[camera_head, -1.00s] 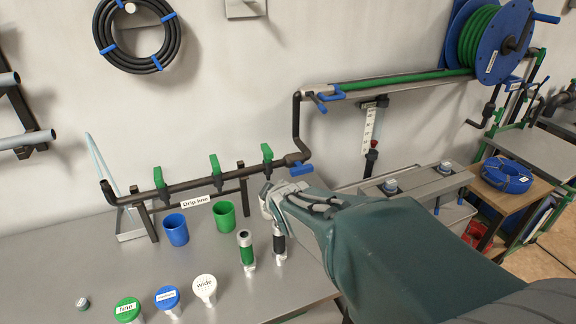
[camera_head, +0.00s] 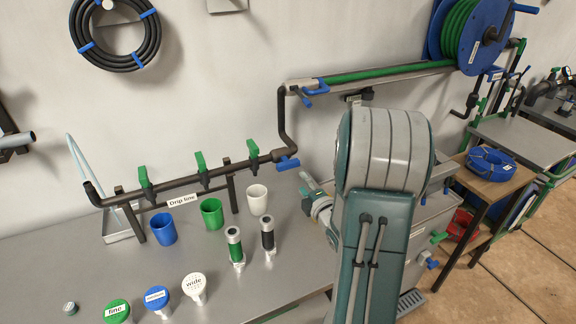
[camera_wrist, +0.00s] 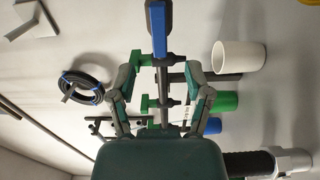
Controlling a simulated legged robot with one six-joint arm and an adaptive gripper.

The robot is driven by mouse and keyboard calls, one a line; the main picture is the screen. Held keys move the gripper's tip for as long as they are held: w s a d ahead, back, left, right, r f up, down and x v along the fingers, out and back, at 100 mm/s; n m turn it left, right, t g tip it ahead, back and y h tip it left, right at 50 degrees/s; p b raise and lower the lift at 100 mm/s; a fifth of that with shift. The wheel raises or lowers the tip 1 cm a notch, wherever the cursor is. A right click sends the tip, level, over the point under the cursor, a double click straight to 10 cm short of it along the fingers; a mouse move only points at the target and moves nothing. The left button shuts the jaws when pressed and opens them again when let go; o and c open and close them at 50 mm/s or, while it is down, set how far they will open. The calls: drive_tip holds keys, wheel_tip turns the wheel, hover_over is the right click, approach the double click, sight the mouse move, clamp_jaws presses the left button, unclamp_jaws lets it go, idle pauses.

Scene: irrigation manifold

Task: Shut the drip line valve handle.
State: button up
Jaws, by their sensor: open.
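The drip line is a dark pipe (camera_head: 185,188) along the wall with several green handles, one of them (camera_head: 253,148) near its right end. A blue valve handle (camera_head: 287,163) sits at that end, below the riser. In the wrist view the blue handle (camera_wrist: 159,35) lies ahead of my fingertips, in line with the gap. My gripper (camera_wrist: 163,75) is open and empty, its two fingers either side of the pipe in the picture; I see no contact. In the head view my gripper (camera_head: 313,190) is partly hidden by my arm, just right of and below the blue handle.
White (camera_head: 257,199), green (camera_head: 211,212) and blue (camera_head: 162,228) cups stand under the pipe. Two cylindrical fittings (camera_head: 236,246) and several labelled caps (camera_head: 194,286) stand on the metal bench (camera_head: 60,270). Another blue handle (camera_head: 316,88) is on the upper rail.

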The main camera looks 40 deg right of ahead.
sight(290, 167)
drive_tip(key=x, duration=0.9)
drive_tip(key=shift+w, duration=0.3)
drive_tip(key=shift+c, duration=0.3)
clamp_jaws()
